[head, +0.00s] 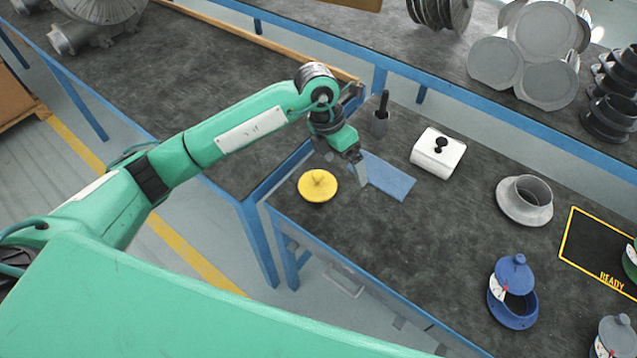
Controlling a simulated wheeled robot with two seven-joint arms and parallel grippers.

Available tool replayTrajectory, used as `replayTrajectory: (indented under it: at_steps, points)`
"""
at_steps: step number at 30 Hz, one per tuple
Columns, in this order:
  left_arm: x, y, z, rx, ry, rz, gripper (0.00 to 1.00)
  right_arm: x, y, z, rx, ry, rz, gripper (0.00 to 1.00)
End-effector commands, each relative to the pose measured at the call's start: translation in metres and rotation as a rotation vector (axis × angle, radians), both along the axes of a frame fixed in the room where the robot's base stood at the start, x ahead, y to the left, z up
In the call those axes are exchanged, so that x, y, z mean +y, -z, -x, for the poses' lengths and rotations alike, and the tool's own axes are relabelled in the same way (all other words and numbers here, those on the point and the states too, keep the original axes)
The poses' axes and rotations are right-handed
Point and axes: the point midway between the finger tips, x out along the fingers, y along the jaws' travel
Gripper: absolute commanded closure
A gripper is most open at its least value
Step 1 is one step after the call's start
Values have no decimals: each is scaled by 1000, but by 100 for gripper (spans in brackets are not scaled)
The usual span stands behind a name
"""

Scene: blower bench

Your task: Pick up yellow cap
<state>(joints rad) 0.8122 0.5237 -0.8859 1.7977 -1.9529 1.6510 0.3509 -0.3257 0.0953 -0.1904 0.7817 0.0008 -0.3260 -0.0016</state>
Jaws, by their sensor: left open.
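The yellow cap (318,185) is a round disc with a small knob on top. It lies on the dark bench top near its left corner. My left gripper (360,172) is just to the right of the cap, above a blue mat, pointing down. It is open, apart from the cap, and I see nothing held in it. The far finger is partly hidden by the near parts of the gripper. My right gripper is not in view.
The blue mat (392,184) lies under the gripper. A black READY mat (595,250) lies at right. The bench middle is clear.

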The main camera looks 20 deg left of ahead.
Motion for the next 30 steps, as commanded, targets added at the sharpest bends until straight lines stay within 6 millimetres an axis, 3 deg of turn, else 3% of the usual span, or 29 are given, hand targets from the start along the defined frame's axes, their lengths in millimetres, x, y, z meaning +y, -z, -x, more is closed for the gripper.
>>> replayTrajectory:
  at_steps: [3, 8, 11, 21, 30]
  points:
    - [40, -6, -16, -22, -32, -194, 0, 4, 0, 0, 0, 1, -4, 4]
    - [66, -10, -24, -27, -61, -317, 0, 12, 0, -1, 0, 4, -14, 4]
    - [69, -3, -24, -25, -66, -334, 0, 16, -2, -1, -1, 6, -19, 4]
    - [68, 60, -23, -25, -64, -329, 0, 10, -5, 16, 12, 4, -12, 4]
    - [67, 84, -22, -24, -63, -329, 0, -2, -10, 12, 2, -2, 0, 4]
